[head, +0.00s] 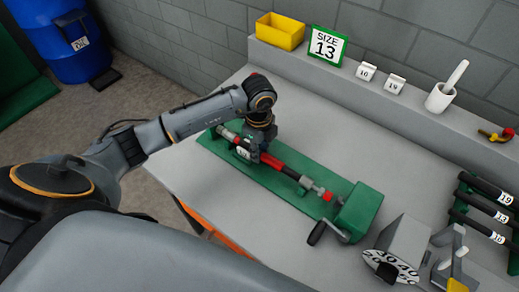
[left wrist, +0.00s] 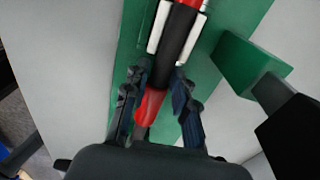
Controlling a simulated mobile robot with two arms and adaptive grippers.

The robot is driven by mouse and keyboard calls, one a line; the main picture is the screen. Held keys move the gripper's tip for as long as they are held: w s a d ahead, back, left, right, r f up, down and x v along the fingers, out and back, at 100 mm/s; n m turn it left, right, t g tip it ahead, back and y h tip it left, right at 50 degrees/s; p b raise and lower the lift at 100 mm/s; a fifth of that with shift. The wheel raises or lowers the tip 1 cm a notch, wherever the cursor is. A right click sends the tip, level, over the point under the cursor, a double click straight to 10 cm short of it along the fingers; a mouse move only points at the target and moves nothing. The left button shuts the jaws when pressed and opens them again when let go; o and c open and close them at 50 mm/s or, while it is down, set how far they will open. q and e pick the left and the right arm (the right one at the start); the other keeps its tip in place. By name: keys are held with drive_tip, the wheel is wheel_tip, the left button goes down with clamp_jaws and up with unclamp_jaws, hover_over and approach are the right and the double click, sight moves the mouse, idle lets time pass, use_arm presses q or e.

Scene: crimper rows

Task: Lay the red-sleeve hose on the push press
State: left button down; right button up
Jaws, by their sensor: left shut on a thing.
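The push press (head: 358,212) is a long green bed with a green block and a black crank at its right end. The red-sleeve hose (head: 287,170), black with red parts, runs along the bed, in line with it. My left gripper (head: 252,152) is above the bed's left half, shut on the hose. In the left wrist view the fingers (left wrist: 154,98) stand on both sides of a red part of the hose (left wrist: 150,108). Its black part lies between two white blocks; whether it touches the bed below is hidden. My right gripper is out of view.
A yellow bin (head: 279,31), a SIZE 13 sign (head: 326,46), two small number tags and a white mortar (head: 440,98) stand on the back ledge. A rack of numbered black hoses (head: 487,210) and a grey dial unit (head: 398,250) are at right. The table behind the press is clear.

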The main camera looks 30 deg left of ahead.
use_arm(q)
drive_tip(key=shift+s+f, duration=0.1)
drive_tip(key=shift+f, duration=0.05)
drive_tip(key=c, duration=1)
unclamp_jaws()
wheel_tip(320, 180, up, 12)
drive_tip(key=shift+a+f, duration=0.1)
